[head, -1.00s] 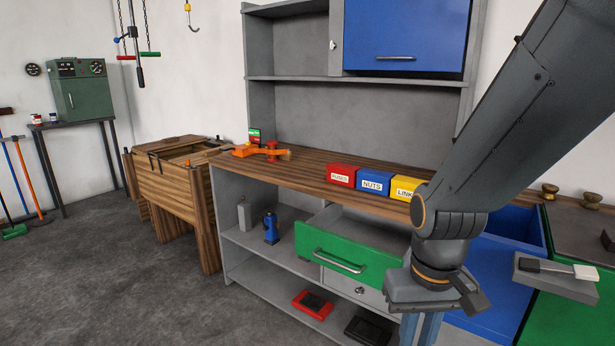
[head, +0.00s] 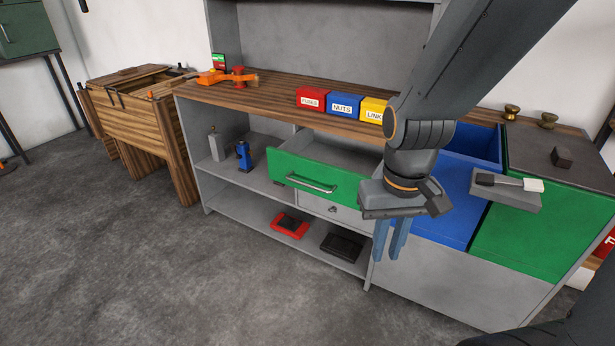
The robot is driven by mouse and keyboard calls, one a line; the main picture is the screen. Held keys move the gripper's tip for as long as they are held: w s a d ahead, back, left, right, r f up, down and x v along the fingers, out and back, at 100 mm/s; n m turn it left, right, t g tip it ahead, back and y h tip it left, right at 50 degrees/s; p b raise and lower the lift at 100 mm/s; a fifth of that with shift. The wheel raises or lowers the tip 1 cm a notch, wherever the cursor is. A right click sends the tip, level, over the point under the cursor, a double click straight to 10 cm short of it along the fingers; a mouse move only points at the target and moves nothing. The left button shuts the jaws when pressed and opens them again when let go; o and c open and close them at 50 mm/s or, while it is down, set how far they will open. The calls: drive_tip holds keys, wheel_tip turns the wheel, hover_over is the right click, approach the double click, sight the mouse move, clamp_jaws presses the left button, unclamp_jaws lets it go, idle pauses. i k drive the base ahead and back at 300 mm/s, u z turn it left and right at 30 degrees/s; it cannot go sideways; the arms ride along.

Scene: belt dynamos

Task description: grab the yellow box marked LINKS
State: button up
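The yellow box marked LINKS (head: 373,107) stands on the wooden worktop, at the right end of a row of three boxes. Its right side is hidden behind my arm, so the last letter of its label is covered. My gripper (head: 387,253) points down in front of the bench, nearer to me and lower than the box. Its two blue-grey fingers show side by side with a narrow gap between them, and nothing is seen held. The gripper is apart from the box.
The blue NUTS box (head: 343,104) and red FUSES box (head: 311,98) stand left of the yellow one. The green drawer (head: 303,176) is pulled out below them. An orange tool (head: 215,76) lies on the worktop's left. A grey block (head: 505,190) stands at right. Floor at left is clear.

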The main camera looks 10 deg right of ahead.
sight(372, 110)
drive_tip(key=u, duration=1)
drive_tip(key=i, duration=1.8)
drive_tip(key=z, duration=3.05)
